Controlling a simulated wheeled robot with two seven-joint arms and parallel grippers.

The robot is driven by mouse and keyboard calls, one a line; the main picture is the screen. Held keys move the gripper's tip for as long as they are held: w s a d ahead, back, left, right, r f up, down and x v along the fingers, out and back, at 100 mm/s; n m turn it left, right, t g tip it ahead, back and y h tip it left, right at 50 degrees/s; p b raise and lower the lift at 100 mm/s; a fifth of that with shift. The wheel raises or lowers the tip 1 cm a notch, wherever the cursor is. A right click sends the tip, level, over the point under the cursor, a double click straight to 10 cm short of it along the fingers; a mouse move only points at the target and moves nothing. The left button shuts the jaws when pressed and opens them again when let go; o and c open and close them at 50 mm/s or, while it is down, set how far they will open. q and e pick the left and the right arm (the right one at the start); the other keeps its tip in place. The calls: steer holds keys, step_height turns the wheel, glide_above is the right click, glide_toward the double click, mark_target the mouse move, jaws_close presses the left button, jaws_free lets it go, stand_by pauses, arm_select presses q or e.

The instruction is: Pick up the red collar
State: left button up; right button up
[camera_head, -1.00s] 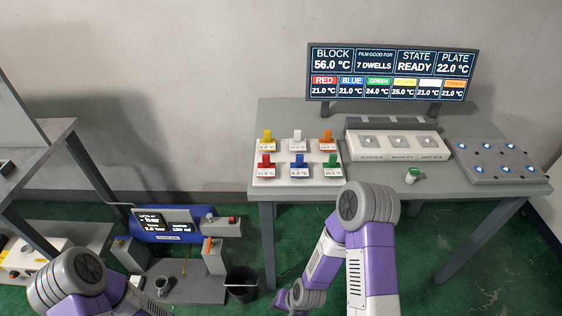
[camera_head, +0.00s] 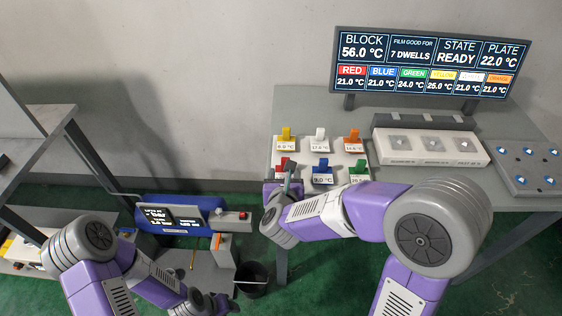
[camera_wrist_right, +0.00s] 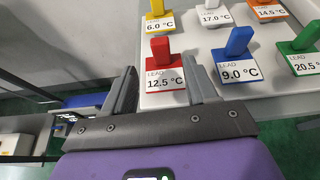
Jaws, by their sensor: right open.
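The red collar (camera_wrist_right: 160,49) stands upright at the near left of the white rack (camera_head: 362,157), above a label reading 12.5 °C. In the head view the red collar (camera_head: 281,161) is partly hidden by my right gripper (camera_head: 285,180). In the right wrist view my right gripper (camera_wrist_right: 160,88) is open and empty, its fingers apart with the red collar beyond and between them. My left gripper (camera_head: 215,303) is low at the bottom of the head view, and its jaws are unclear.
The blue collar (camera_wrist_right: 237,43) stands just right of the red one, with the yellow collar (camera_wrist_right: 158,10) behind. White, orange and green collars share the rack. A monitor (camera_head: 420,62), a white block unit (camera_head: 430,146) and a grey plate (camera_head: 528,163) are on the table. A blue machine (camera_head: 180,215) stands lower left.

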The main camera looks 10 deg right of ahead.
steer(key=shift+w+d+r, duration=0.1)
steer(key=shift+w+r, duration=0.05)
steer(key=shift+w, duration=0.05)
steer(key=shift+w+d+m, duration=0.15)
steer(key=shift+w+m, duration=0.15)
steer(key=x, duration=0.6)
steer(key=shift+b, duration=0.35)
steer(key=shift+c, duration=0.4)
jaws_close()
